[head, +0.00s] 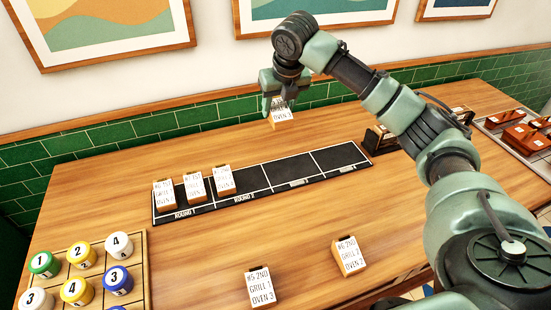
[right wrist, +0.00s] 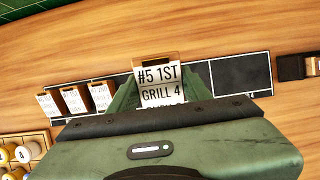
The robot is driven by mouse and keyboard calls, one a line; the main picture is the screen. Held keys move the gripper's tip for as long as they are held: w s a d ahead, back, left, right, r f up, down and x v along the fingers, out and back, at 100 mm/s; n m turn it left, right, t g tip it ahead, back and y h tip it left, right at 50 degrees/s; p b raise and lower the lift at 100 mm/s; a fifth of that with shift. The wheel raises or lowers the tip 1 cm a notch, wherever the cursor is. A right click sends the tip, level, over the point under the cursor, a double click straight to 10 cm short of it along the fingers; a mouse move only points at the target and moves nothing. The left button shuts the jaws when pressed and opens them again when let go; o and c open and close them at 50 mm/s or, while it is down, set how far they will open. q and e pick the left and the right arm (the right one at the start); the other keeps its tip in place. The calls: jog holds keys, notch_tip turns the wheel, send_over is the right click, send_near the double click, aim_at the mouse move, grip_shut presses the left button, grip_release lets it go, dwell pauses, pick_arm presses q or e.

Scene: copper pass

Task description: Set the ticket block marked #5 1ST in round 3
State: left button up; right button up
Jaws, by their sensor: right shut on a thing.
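My right gripper (head: 273,100) is shut on the wooden ticket block marked #5 1ST (head: 281,114). It holds the block in the air beyond the back edge of the black round board (head: 290,174). In the right wrist view the block (right wrist: 158,82) reads "#5 1ST GRILL 4", with its lower line partly hidden by the gripper. The board has sections in a row; the two right-hand sections, their small labels hard to read, are empty. My left gripper is not in view.
Three ticket blocks (head: 195,187) stand at the board's left end. Two more blocks, one marked #6 2ND (head: 261,287) and another (head: 349,256), sit at the front. A rack of numbered lids (head: 80,257) is front left. A dark holder (head: 382,138) stands right of the board.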

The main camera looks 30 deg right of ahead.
jog(key=f, duration=0.4)
jog(key=f+p, duration=0.1)
jog(key=f, duration=0.4)
jog(key=f+p, duration=0.1)
jog(key=f, duration=0.3)
jog(key=shift+s+a+f, duration=0.1)
jog(key=shift+s+f, duration=0.2)
jog(key=shift+f, duration=0.75)
notch_tip(320, 180, down, 4)
jog(key=shift+r+p, duration=0.25)
jog(key=shift+p, duration=0.15)
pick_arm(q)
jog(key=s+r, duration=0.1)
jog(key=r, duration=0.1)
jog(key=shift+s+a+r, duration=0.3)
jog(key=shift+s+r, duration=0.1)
pick_arm(e)
jog(key=shift+f, duration=0.25)
jog(key=shift+f, duration=0.1)
jog(key=o, duration=1.5)
jog(key=shift+c, duration=0.2)
